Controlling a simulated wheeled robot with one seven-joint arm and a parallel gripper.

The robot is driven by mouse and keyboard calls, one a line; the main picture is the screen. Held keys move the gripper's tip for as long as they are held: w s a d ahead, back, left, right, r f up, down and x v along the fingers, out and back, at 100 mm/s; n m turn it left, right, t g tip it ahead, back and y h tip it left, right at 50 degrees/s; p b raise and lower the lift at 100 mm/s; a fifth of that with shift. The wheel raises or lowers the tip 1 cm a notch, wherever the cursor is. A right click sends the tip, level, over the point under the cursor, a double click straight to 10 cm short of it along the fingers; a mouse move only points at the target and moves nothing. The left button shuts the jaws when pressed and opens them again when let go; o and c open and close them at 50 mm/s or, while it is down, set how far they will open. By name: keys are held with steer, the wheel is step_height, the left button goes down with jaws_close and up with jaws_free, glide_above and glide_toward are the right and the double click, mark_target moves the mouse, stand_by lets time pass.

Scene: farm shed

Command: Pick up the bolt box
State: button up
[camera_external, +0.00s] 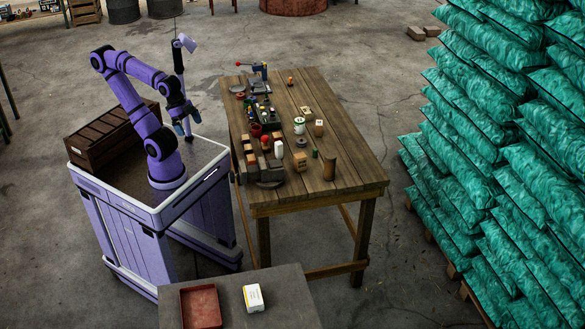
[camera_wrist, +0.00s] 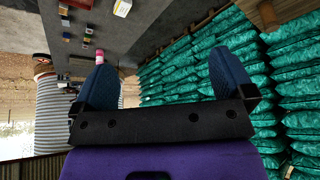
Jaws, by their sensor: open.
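Several small boxes are in the external view, and I cannot tell for sure which is the bolt box. A white-and-yellow box (camera_external: 253,298) lies on the dark front table (camera_external: 290,303), to the right of a red tray (camera_external: 200,306). Small pale boxes (camera_external: 306,111) also stand on the wooden workbench (camera_external: 345,165). My gripper (camera_external: 187,130) hangs above my base, left of the workbench, apart from all of these. In the wrist view its two blue fingers (camera_wrist: 163,75) are spread wide with nothing between them.
A cluster of tools, tins and bottles (camera_external: 270,130) crowds the workbench's left side; its right side is mostly bare. A brown wooden crate (camera_external: 110,135) sits on my base. Green sacks (camera_external: 480,150) are stacked high at the right. Concrete floor lies between the workbench and sacks.

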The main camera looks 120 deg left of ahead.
steer(key=w+a+r+n+y, duration=0.1)
steer(key=w+a+r, duration=0.2)
steer(key=w+a, duration=0.5)
steer(key=w+a+r+n+y, duration=0.1)
steer(key=w+a+r+n, duration=0.15)
steer(key=w+a, duration=0.65)
steer(key=w+a+f+n, duration=0.1)
steer(key=w+a, duration=0.3)
steer(key=a, duration=0.4)
steer(key=w+a+f+g, duration=0.1)
steer(key=w+a+f, duration=0.15)
steer(key=a, duration=0.55)
steer(key=w+a+f+n, duration=0.1)
steer(key=w+a, duration=0.3)
steer(key=a, duration=0.4)
steer(key=n+g+y, duration=0.1)
steer(key=n, duration=0.4)
glide_above(306, 110)
steer(key=s+d, duration=0.1)
step_height(306, 110, down, 33)
steer(key=shift+s+d+r, duration=0.1)
steer(key=shift+d+r, duration=0.05)
steer(key=shift+r, duration=0.05)
steer(key=shift+x, duration=3.05)
steer(key=shift+s, duration=0.1)
